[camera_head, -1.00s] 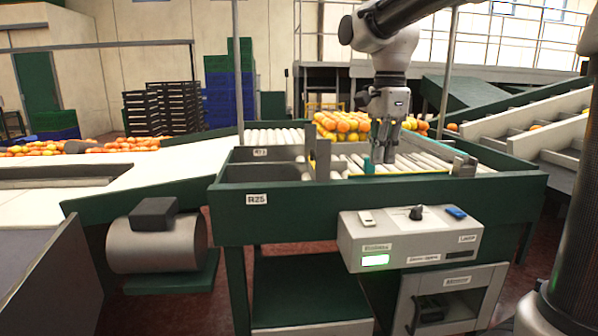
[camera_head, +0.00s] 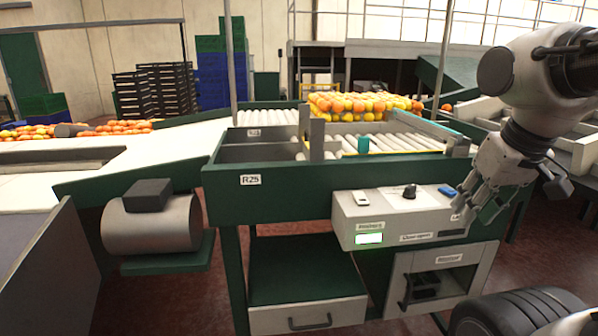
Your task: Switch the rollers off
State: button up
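The control box (camera_head: 385,222) is mounted on the front of the green roller table. On its sloped top are a white rocker switch (camera_head: 360,198) at the left, a black knob (camera_head: 409,192) in the middle and a blue button (camera_head: 448,191) at the right. A green-edged lit display (camera_head: 369,239) glows on its front face. The white rollers (camera_head: 400,142) lie behind it in the table frame. My gripper (camera_head: 478,217) hangs at the right end of the box, pointing down and left, its fingers apart and nothing between them. It overlaps the box's right edge in view; contact is unclear.
Oranges and lemons (camera_head: 360,104) are piled at the back of the rollers. A teal cup-like piece (camera_head: 363,145) stands on the rollers. Below are a drawer (camera_head: 310,318) and an open cubby (camera_head: 440,277). A grey motor drum (camera_head: 150,222) sits at left.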

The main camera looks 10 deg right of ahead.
jog(key=shift+o, duration=1.4)
jog(key=shift+w+a+f, duration=0.15)
jog(key=shift+a, duration=0.1)
jog(key=n+g, duration=0.2)
jog(key=g, duration=0.2)
send_near(364, 203)
jog(key=s+d+f, duration=0.2)
jog(key=s, duration=0.1)
jog(key=shift+s+f, duration=0.25)
jog(key=shift+f, duration=0.1)
jog(key=shift+m, duration=0.6)
jog(key=w, duration=0.1)
jog(key=w+a+r, duration=0.1)
jog(key=w, duration=0.1)
jog(key=w+a+r, duration=0.1)
jog(key=shift+w+a, duration=0.1)
jog(key=shift+w, duration=0.05)
jog(key=shift+r+m, duration=0.25)
jog(key=shift+m, duration=0.05)
jog(key=shift+s+f, duration=0.3)
jog(key=shift+f, duration=0.05)
notch_tip(364, 203, down, 7)
jog(key=shift+f, duration=0.1)
